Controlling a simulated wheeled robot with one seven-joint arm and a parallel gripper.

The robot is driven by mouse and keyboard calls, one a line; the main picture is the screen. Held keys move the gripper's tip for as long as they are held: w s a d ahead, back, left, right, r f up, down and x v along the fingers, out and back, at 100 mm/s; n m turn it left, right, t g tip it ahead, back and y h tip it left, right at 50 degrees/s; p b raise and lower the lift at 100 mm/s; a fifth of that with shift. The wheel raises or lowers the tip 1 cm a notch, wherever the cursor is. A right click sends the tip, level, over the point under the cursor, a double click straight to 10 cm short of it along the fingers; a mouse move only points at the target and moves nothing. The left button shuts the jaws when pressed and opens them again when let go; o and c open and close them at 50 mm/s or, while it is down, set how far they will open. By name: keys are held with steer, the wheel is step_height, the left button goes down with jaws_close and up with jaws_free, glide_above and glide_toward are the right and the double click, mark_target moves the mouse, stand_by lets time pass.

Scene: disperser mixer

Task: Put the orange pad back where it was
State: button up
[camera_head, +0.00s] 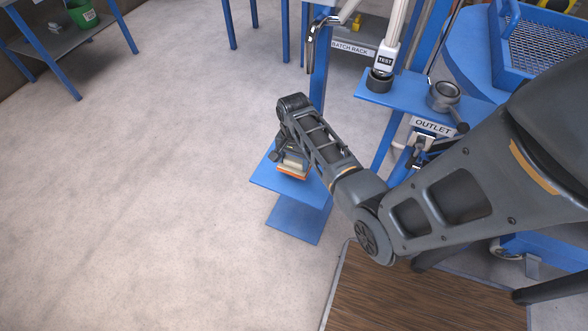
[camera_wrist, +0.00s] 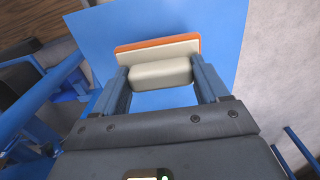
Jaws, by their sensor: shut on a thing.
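The orange pad (camera_wrist: 157,43) has an orange edge and a cream face with a cream block on it. My gripper (camera_wrist: 160,76) is shut on the cream block, one finger at each side, in the wrist view. The pad is at or just over the small blue shelf (camera_head: 262,179); I cannot tell whether it touches. In the head view the pad's orange edge (camera_head: 293,174) shows below my gripper (camera_head: 291,158), and my arm hides part of it.
A higher blue shelf holds a dark cup (camera_head: 379,81) and a grey pot with a handle (camera_head: 443,95), above the OUTLET label (camera_head: 432,127). A curved metal spout (camera_head: 313,42) stands behind my arm. The floor at left is clear.

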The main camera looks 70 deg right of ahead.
mark_target(294, 168)
steer(key=shift+f+b, duration=0.45)
steer(key=shift+f, duration=1.7)
steer(key=shift+f, duration=0.2)
steer(key=o, duration=0.9)
steer(key=shift+o, duration=0.2)
